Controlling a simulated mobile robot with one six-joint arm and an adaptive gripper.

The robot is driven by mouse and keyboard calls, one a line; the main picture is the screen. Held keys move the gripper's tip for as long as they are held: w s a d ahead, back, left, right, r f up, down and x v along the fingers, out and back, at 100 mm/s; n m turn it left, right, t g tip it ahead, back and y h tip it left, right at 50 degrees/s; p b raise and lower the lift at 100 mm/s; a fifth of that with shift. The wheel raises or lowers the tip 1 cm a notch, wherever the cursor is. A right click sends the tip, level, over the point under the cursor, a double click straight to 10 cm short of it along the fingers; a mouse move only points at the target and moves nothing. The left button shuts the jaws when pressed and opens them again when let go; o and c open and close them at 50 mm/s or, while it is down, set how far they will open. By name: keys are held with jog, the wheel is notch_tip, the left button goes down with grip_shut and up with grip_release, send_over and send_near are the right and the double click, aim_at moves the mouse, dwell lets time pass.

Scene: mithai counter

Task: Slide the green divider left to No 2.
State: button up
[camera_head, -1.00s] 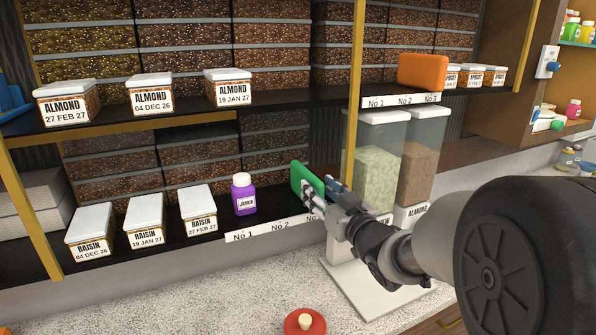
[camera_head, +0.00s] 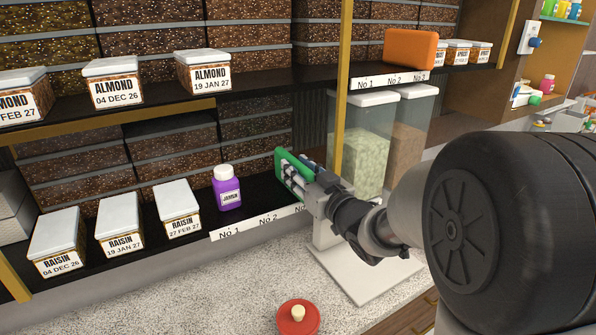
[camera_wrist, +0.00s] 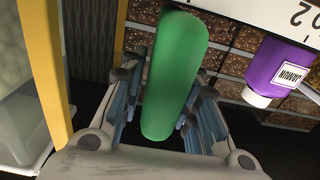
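The green divider (camera_head: 290,170) stands on the lower shelf, right of the purple JAMUN jar (camera_head: 227,188), near the right end of the numbered strip (camera_head: 258,223). My gripper (camera_head: 302,180) reaches it from the front right and partly covers it. In the wrist view the green divider (camera_wrist: 175,75) stands between the two fingers of my gripper (camera_wrist: 165,105). The fingers are apart, one on each side, with a dark gap at the left finger; contact on the right is unclear. On the strip, No 1 and No 2 are readable, with No 2 left of the divider.
RAISIN boxes (camera_head: 118,225) stand left of the jar. An orange divider (camera_head: 411,49) and ALMOND boxes (camera_head: 112,82) are on the upper shelf. A yellow post (camera_head: 341,80) and clear dispensers (camera_head: 368,145) stand close right of my gripper. A red lid (camera_head: 297,319) lies on the counter.

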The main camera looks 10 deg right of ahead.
grip_shut()
dwell(0.3)
jog(key=s+a+b, duration=0.1)
jog(key=a, duration=0.2)
jog(key=s+a+b, duration=0.1)
jog(key=a, duration=0.1)
jog(key=a+b, duration=0.2)
jog(key=a, duration=0.1)
jog(key=shift+s+a, duration=0.35)
jog(key=shift+s, duration=0.05)
jog(key=shift+r, duration=0.1)
jog(key=shift+o, duration=1.9)
grip_release()
